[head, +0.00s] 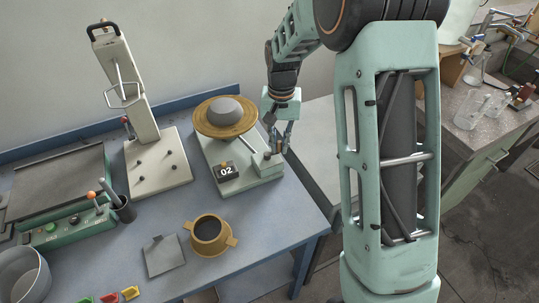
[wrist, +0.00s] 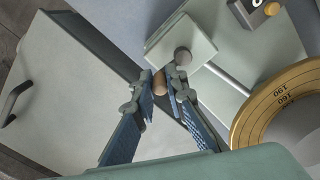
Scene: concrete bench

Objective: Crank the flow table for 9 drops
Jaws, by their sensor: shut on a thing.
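The flow table (head: 243,172) has a pale green base and a round brass disc (head: 245,124) carrying a grey mound (head: 224,110). Its small black counter (head: 227,170) reads 02. My gripper (head: 280,143) is at the base's right end, beside the crank. In the wrist view, my gripper (wrist: 160,90) is shut on the brown crank handle (wrist: 159,84), which shows between the fingertips. A grey round knob (wrist: 182,56) on a pale square block is just beyond the fingers. The brass disc (wrist: 246,124) shows at right with scale numbers. The fingers partly hide the handle.
A brass mould (head: 210,234) with side lugs and a grey plate (head: 163,255) lie in front of the flow table. A tall pale device (head: 143,120) stands to its left. A dark cup (head: 123,210) holds a tool. The bench edge is close on the right.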

